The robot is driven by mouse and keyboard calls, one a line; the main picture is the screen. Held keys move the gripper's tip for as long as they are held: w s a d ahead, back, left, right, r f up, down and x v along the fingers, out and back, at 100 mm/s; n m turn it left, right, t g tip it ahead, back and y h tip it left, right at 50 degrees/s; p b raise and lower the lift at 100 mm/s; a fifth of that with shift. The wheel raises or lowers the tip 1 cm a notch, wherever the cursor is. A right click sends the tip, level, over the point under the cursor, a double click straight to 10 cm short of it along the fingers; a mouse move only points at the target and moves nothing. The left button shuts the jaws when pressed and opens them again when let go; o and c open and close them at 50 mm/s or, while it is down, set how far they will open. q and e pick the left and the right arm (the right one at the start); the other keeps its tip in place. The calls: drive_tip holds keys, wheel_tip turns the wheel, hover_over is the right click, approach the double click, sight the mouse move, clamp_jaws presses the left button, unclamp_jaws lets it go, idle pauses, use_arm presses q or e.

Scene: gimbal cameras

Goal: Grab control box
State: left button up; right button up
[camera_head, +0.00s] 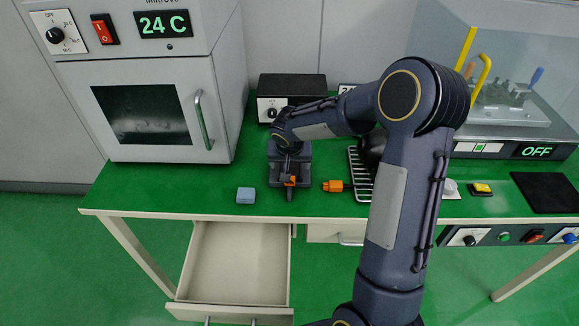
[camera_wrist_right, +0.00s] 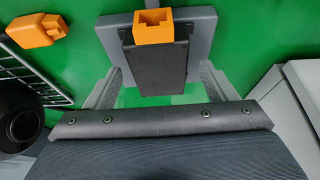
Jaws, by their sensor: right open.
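A dark box with an orange socket on it, which looks like the control box (camera_wrist_right: 160,68), lies against a grey plate (camera_wrist_right: 196,38) in the right wrist view. In the head view, its orange socket (camera_head: 289,180) shows near the green bench's front edge. My right gripper (camera_head: 288,168) is right over it, and my wrist hides part of the box. In the right wrist view, the open fingers of this gripper stand on either side of the dark box, with gaps showing. My left gripper is not in view.
A blue block (camera_head: 245,195) lies to the left, and a loose orange connector (camera_head: 333,186) to the right, near a wire rack (camera_head: 359,176). A black unit with a knob (camera_head: 272,108) stands behind. An open drawer (camera_head: 235,298) juts out below. A large oven (camera_head: 215,95) stands at left.

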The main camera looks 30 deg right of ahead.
drive_tip(key=shift+c, duration=0.2)
drive_tip(key=c, duration=1.1)
